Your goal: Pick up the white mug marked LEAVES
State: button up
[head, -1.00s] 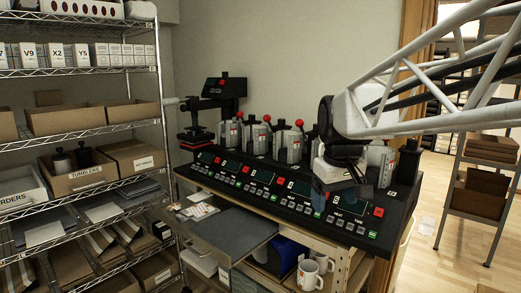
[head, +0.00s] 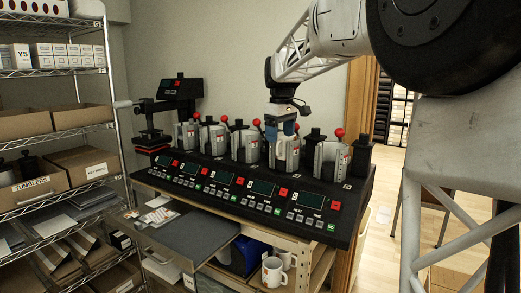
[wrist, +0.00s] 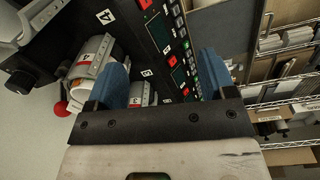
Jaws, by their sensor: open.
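No LEAVES marking is readable in either view, so I cannot tell which mug carries it. Two white mugs stand on the shelf under the press bench: a front mug (head: 273,272) with a small mark too small to read, and one partly hidden behind it. My gripper (head: 281,129) is above the right half of the press row, pointing down, well above those mugs. A pale, upright shape (head: 288,156) shows just below its fingers at a press; I cannot tell if it is a mug. In the wrist view the blue fingers of my gripper (wrist: 163,80) are wide apart, with nothing held between them.
The black mug press (head: 255,186) has several silver clamps with red-knobbed levers and a sloped button panel. A grey tray (head: 190,240) sticks out in front at the left. A wire shelf (head: 50,133) with boxes stands at the left. Open floor shows at the right.

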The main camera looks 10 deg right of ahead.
aim_at(279, 141)
jog(key=w+d, duration=0.1)
jog(key=w, duration=0.3)
jog(key=w+d+n, duration=0.1)
jog(key=w+d, duration=0.1)
jog(key=w, duration=0.3)
jog(key=w+d+n, duration=0.1)
jog(key=w, duration=0.4)
jog(key=shift+d+r+g, duration=0.15)
jog(key=shift+g, duration=0.15)
jog(key=shift+f, duration=1.35)
jog(key=shift+s+f, duration=0.1)
jog(key=shift+f, duration=2.5)
jog(key=shift+c, duration=0.2)
jog(key=c, duration=1.1)
